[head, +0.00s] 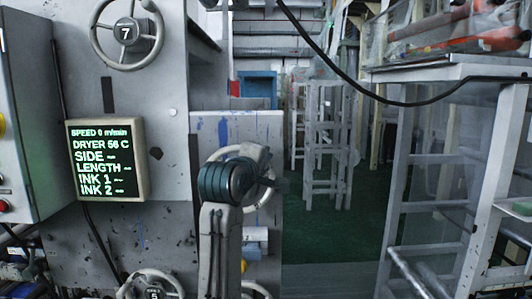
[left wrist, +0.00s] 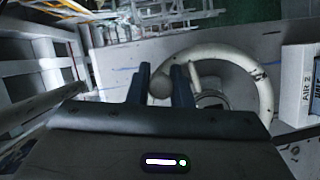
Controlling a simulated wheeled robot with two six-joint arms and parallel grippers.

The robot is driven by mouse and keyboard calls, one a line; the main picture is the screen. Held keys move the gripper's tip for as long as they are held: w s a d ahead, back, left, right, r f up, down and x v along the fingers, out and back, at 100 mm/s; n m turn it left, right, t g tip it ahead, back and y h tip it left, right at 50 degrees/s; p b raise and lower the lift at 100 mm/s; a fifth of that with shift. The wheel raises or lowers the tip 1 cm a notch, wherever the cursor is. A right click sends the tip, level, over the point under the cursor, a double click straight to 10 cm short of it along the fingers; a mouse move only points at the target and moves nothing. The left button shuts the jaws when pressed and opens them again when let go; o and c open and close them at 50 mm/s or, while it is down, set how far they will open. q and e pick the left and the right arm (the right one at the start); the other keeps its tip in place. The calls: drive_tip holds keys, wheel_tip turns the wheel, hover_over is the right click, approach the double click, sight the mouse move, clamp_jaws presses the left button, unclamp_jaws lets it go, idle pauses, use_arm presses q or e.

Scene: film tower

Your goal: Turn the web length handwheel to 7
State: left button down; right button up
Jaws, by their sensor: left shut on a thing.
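A pale handwheel (head: 265,163) sits on the grey machine panel, right of the display. My arm hides most of it and its centre in the head view, so no number on it can be read. It also shows in the left wrist view as a worn white rim (left wrist: 262,83), with a round knob (left wrist: 160,84) at its left side. My left gripper (left wrist: 164,78) has its two dark fingers on either side of this knob and is shut on it. My right gripper is not in view.
Another handwheel (head: 126,33) at the upper left shows 7. A lower handwheel (head: 152,287) is partly cut off by the bottom edge. A white box marked AIR 2 (left wrist: 298,85) stands close to the rim's right side.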

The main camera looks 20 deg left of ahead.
use_arm(q)
drive_tip(key=shift+d+f+m, duration=0.15)
drive_tip(key=shift+d+m, duration=0.05)
drive_tip(key=shift+m, duration=0.1)
drive_tip(key=shift+w+d+f+m+g+y+p, duration=0.15)
drive_tip(key=shift+d+f+m+g+y+p, duration=0.2)
drive_tip(key=shift+f+m+g+p, duration=0.25)
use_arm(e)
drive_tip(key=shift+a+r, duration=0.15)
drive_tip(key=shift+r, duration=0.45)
use_arm(q)
drive_tip(key=c, duration=1.3)
unclamp_jaws()
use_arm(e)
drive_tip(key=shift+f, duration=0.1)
